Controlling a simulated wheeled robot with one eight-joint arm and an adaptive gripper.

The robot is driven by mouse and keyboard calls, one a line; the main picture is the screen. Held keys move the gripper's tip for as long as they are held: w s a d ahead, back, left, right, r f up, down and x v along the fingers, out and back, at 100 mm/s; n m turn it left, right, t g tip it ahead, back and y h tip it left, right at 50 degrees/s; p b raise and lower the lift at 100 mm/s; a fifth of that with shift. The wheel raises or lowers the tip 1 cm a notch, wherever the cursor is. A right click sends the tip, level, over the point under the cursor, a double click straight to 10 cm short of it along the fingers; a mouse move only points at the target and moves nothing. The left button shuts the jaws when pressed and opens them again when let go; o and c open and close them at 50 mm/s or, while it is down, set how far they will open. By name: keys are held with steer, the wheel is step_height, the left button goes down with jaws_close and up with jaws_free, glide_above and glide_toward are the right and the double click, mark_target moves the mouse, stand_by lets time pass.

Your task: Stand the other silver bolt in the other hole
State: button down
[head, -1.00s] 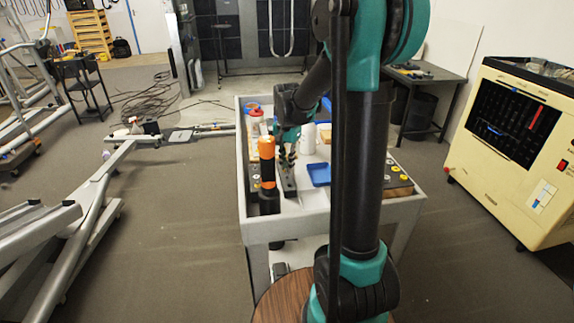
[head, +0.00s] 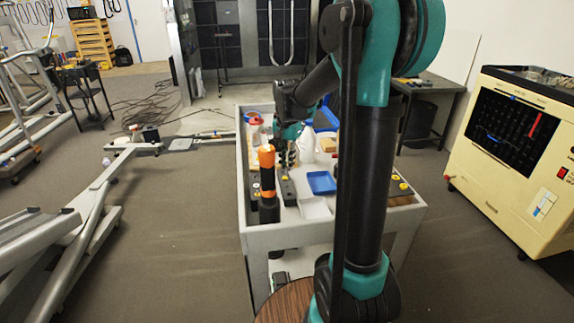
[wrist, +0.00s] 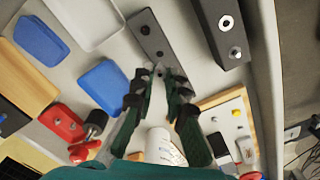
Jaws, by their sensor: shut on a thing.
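My gripper (wrist: 163,72) points down over a dark grey plate (wrist: 146,30) with holes along it in the wrist view. Its fingertips are close together at the plate's near end, on a small silver piece that looks like a bolt; the fingers hide most of it. I cannot tell whether it is in a hole. A second dark block (wrist: 210,12) at the upper right has a pale ring (wrist: 226,22) and a silver bolt head (wrist: 235,52). In the head view my gripper (head: 287,163) is over the cart, beside an orange and black tool (head: 267,172).
Blue trays (wrist: 40,40) and a white tray (wrist: 95,20) lie left of the plate. A red piece (wrist: 62,122) and a white bottle (wrist: 162,148) are near the gripper. The grey cart's rim (head: 290,232) bounds the work area. A cream machine (head: 515,150) stands right.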

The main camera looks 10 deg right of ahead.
stand_by(0.3)
steer(key=w+r, duration=0.4)
steer(key=w, duration=1)
steer(key=w+r, duration=0.4)
steer(key=w, duration=1)
steer(key=shift+s+d+f, duration=0.1)
steer(key=shift+f, duration=1.6)
steer(key=shift+s+d+f, duration=0.1)
steer(key=shift+f, duration=1.6)
steer(key=shift+f, duration=0.75)
steer(key=c, duration=1.5)
jaws_free()
steer(key=shift+o, duration=0.2)
step_height(320, 180, up, 12)
